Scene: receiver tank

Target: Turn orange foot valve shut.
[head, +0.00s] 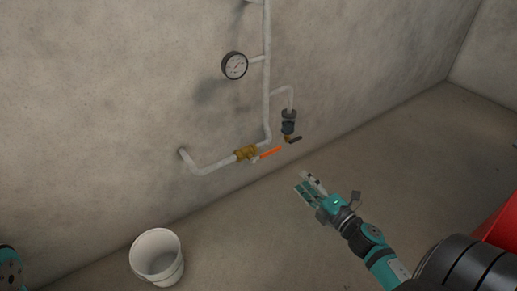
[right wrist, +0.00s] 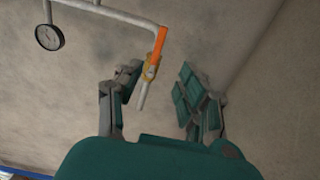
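The orange valve handle (head: 270,152) sits on a brass valve body (head: 246,153) low on the wall pipe. The handle points right, roughly along the pipe run. In the right wrist view the orange handle (right wrist: 159,42) and brass body (right wrist: 150,68) show ahead of the fingers, above the gap between them. My right gripper (head: 309,187) is open and empty, to the right of and below the handle, apart from it. Its two fingers (right wrist: 162,88) stand wide apart in the wrist view. My left gripper is not seen; only a piece of my left arm shows at the lower left.
A round gauge (head: 235,66) hangs on the white vertical pipe (head: 266,60). A second, teal-grey fitting with a dark lever (head: 292,139) hangs just right of the handle. A white bucket (head: 157,257) stands on the floor. A red object (head: 502,222) is at the right edge.

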